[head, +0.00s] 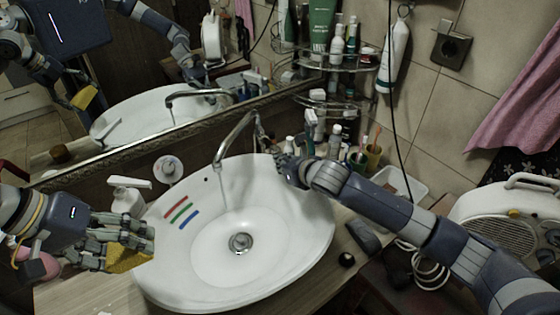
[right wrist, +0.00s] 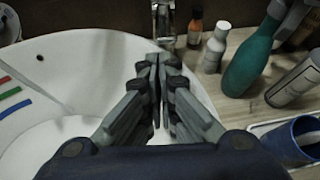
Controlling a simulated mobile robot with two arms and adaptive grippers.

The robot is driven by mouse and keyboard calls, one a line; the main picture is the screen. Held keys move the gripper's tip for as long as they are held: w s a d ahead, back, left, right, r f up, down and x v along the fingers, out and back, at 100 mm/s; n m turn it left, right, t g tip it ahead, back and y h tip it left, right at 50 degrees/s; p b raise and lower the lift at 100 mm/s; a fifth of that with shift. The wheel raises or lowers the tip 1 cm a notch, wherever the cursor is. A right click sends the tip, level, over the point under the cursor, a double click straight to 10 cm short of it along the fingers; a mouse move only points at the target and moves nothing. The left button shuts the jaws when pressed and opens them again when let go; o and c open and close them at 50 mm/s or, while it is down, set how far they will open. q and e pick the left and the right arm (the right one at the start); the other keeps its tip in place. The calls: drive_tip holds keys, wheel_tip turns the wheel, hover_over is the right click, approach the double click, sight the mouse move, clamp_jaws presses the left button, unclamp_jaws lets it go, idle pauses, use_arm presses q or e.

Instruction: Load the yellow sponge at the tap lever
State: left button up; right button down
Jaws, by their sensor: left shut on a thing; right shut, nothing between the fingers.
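The yellow sponge (head: 128,258) is held in my left gripper (head: 125,240), over the left rim of the white basin (head: 305,235). The chrome tap (head: 235,135) stands at the back of the basin, and a thin stream of water (head: 223,195) falls from its spout. My right gripper (head: 282,160) is shut and empty at the back right rim, close to the tap's base. In the right wrist view its closed fingertips (right wrist: 158,62) point at the tap body (right wrist: 164,18); I cannot tell whether they touch it. The lever is not clear in that view.
Red, green and blue stripes (head: 180,211) mark the basin's left inner wall. A white soap dispenser (head: 128,195) stands left of the basin. Bottles, including a teal one (right wrist: 250,58), and a blue cup (right wrist: 292,142) crowd the right side. The basin's middle is clear around the drain (head: 240,243).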

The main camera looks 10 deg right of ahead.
use_arm(q)
drive_tip(key=shift+r, duration=0.1)
use_arm(e)
drive_tip(key=shift+w+a+f, duration=0.15)
drive_tip(key=shift+w+f, duration=0.1)
drive_tip(key=shift+w, duration=0.2)
use_arm(q)
wheel_tip(320, 180, up, 2)
drive_tip(key=shift+r+p, duration=0.15)
drive_tip(key=shift+p, duration=1.05)
use_arm(e)
drive_tip(key=shift+w+r, duration=0.15)
drive_tip(key=shift+r, duration=0.65)
drive_tip(key=shift+f, duration=0.1)
